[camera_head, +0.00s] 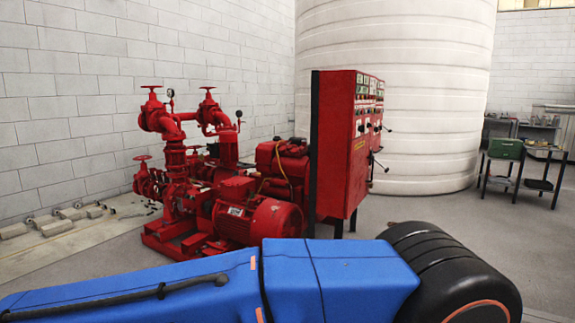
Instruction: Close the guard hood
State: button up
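A red fire pumpset (180,190) stands left of centre, with pipes, handwheel valves and a finned motor (262,220) at its front. I cannot make out which part is the guard hood; a boxy red part (235,188) sits between the pump pipes and the motor, but it is too small to tell what it is. My blue arm (330,277) crosses the bottom of the view in front of the pumpset, and its black joint is at the right. My gripper is outside the view.
A red control cabinet (342,145) with gauges and levers stands right of the motor. A large white tank (430,110) is behind it. Dark tables (515,165), one bearing a green box (506,148), stand at the far right. Bare floor (450,205) lies between cabinet and tables.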

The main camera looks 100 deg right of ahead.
aim_at(223, 174)
jog(key=i+l+z, duration=0.1)
jog(key=z, duration=0.3)
jog(key=l+z, duration=0.1)
jog(key=z, duration=0.25)
jog(key=i+z, duration=0.15)
jog(key=z, duration=0.25)
jog(key=i+z, duration=0.15)
jog(key=z, duration=0.2)
jog(key=i+l, duration=0.1)
jog(key=i, duration=6.65)
jog(key=i+z, duration=0.45)
jog(key=i+j+z, duration=0.15)
jog(key=i+z, duration=0.3)
jog(key=z, duration=3.3)
